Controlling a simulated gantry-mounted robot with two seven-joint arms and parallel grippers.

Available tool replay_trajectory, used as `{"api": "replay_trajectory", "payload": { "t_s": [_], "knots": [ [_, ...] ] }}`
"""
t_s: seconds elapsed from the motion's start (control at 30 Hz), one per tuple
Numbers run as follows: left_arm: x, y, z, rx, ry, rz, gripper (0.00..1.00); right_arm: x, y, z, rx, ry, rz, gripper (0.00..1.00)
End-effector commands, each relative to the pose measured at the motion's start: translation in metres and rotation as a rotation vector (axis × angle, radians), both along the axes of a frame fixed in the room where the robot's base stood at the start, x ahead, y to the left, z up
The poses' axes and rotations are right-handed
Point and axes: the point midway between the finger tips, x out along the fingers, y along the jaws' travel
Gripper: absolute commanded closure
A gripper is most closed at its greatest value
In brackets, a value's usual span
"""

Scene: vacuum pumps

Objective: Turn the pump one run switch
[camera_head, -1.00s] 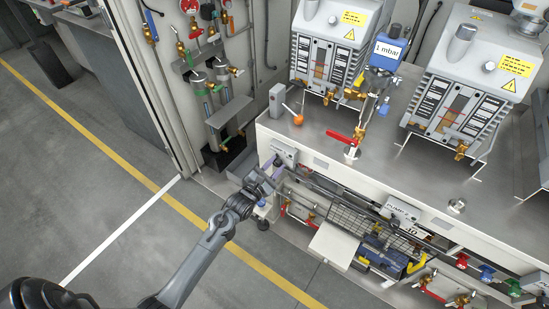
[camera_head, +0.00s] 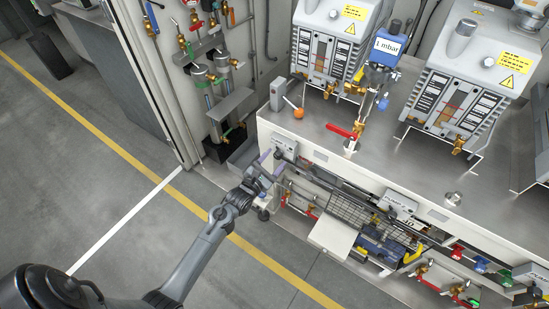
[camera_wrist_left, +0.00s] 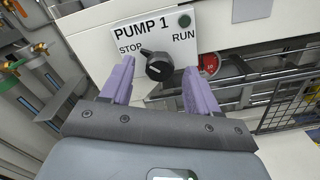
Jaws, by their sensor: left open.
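The pump one run switch (camera_wrist_left: 157,66) is a black rotary knob on a white panel (camera_wrist_left: 129,31) marked PUMP 1, STOP and RUN. Its narrow end points up and left, towards STOP. A dark green round lamp or button (camera_wrist_left: 184,20) sits above RUN. In the head view the panel (camera_head: 285,144) is at the left end of the bench front. My left gripper (camera_wrist_left: 159,68) is open, its two purple fingers on either side of the knob with gaps showing. I cannot tell how far the fingertips are from the panel. In the head view my left gripper (camera_head: 268,162) is just below the panel. My right gripper is not in view.
A lever with an orange ball (camera_head: 298,113) and a red valve handle (camera_head: 341,131) stand on the bench top. A second pump panel (camera_head: 398,204) is farther right. Open floor lies left.

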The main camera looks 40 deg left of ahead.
Motion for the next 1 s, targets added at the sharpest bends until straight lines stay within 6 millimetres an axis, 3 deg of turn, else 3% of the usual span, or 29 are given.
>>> {"api": "replay_trajectory", "payload": {
  "t_s": [0.67,1.0],
  "knots": [
    [-0.01,-0.001,0.001,0.0,0.0,0.0,0.39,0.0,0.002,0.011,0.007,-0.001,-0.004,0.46],
    [-0.039,-0.004,0.004,-0.001,0.002,0.0,0.39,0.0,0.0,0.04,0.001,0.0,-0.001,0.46]
  ]
}}
